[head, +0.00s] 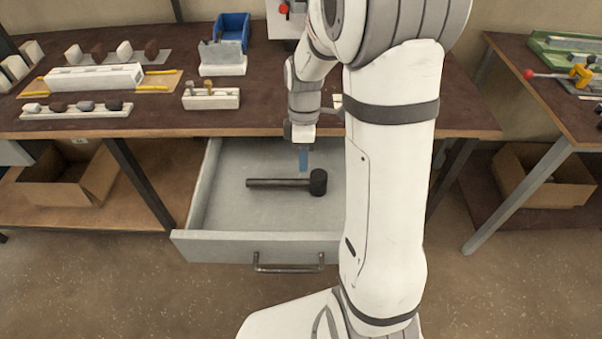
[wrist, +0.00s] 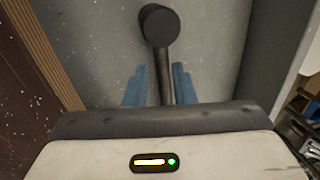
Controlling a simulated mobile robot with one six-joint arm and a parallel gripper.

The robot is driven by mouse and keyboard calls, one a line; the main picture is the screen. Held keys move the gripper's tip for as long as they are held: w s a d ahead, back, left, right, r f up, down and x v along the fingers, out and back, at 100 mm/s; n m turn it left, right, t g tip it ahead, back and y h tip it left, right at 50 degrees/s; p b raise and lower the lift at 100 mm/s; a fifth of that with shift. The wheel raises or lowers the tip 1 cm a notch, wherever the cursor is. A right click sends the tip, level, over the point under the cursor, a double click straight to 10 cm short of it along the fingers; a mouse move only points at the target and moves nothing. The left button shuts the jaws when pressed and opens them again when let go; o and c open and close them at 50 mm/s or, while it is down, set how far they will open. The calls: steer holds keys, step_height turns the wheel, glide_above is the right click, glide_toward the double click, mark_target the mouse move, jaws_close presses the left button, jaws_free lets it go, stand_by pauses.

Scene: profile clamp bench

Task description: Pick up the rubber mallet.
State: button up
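The rubber mallet (head: 287,183) is black and lies flat in the open grey drawer (head: 212,215), its head to the right and its handle pointing left in the head view. My gripper (head: 304,168) points down into the drawer above the mallet, near the head end. In the wrist view, the mallet (wrist: 160,28) has its head at the top, and its handle runs down between the two blue fingers of my gripper (wrist: 161,85). The fingers are apart, with a gap on each side of the handle. The lower end of the handle is hidden behind the gripper body.
The drawer walls and the bench edge (head: 150,132) lie close around my gripper. The bench top carries a blue bin (head: 231,28) and several small blocks in holders. Cardboard boxes (head: 75,180) stand on the lower shelves. The drawer floor around the mallet is clear.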

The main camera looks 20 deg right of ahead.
mark_target(304, 181)
steer(key=f, duration=0.2)
steer(key=s+f, duration=0.1)
steer(key=f, duration=0.5)
steer(key=shift+s+a+f+b, duration=0.1)
steer(key=shift+s+f+b, duration=0.05)
steer(key=shift+b, duration=0.25)
steer(key=shift+c, duration=0.4)
jaws_close()
